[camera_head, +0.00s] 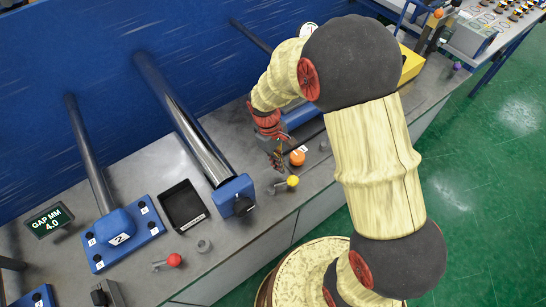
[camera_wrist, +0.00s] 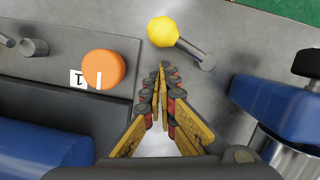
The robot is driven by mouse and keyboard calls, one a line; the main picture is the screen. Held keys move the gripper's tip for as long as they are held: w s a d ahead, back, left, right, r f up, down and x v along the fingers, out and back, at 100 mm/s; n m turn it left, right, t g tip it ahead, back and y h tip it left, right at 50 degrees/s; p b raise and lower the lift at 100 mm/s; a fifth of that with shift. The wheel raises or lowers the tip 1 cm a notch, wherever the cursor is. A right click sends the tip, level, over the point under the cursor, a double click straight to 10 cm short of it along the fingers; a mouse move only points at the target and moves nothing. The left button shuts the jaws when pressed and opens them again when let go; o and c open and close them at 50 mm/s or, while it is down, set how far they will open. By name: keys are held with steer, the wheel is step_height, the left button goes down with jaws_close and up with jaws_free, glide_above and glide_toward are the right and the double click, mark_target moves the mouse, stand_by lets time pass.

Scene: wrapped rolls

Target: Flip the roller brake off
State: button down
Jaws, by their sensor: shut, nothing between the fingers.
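My gripper (camera_head: 281,167) is shut and empty above the bench, and its fingertips also show in the wrist view (camera_wrist: 161,78). A lever with a yellow ball (camera_head: 293,182) lies just in front of the fingers. In the wrist view its yellow ball (camera_wrist: 162,31) and grey shaft (camera_wrist: 197,54) are beyond the fingertips, apart from them. A red-ball lever (camera_head: 174,260) lies further left at the front of the bench. No label shows which lever is the roller brake.
An orange knob (camera_head: 297,158) with a tag marked 1 (camera_wrist: 78,79) is close beside my fingers. A blue roller block (camera_head: 232,194) and a black tray (camera_head: 183,205) stand to the left. The gap display (camera_head: 49,220) reads 4.0. Bare bench (camera_head: 240,240) lies in front.

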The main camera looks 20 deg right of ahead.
mark_target(291, 178)
steer(key=shift+s+d+f, duration=0.1)
steer(key=shift+s+d, duration=0.25)
steer(key=shift+s, duration=0.2)
steer(key=shift+s+d+m+p, duration=0.3)
steer(key=shift+s+m+p, duration=0.25)
steer(key=shift+m, duration=0.25)
steer(key=m, duration=0.1)
steer(key=s+m+y+p, duration=0.1)
steer(key=shift+s+d+m+g+p, duration=0.2)
steer(key=shift+d+m+g+p, duration=0.1)
steer(key=shift+d, duration=0.05)
steer(key=m, duration=0.1)
steer(key=s+m+p, duration=0.1)
steer(key=shift+s+d+m+y, duration=0.15)
steer(key=shift+s+m+y, duration=0.15)
steer(key=shift+m, duration=0.1)
steer(key=s+m+p, duration=0.1)
steer(key=m, duration=0.1)
steer(key=s+m+y+p, duration=0.1)
steer(key=m, duration=0.1)
steer(key=shift+s, duration=0.3)
steer(key=shift+s+a+m+y+p, duration=0.15)
steer(key=shift+s+a+m+p, duration=0.2)
steer(key=shift+m, duration=0.5)
steer(key=shift+s+a+m+y+p, duration=0.2)
steer(key=shift+s+m+p, duration=0.25)
steer(key=shift+m, duration=0.4)
steer(key=shift+a, duration=0.1)
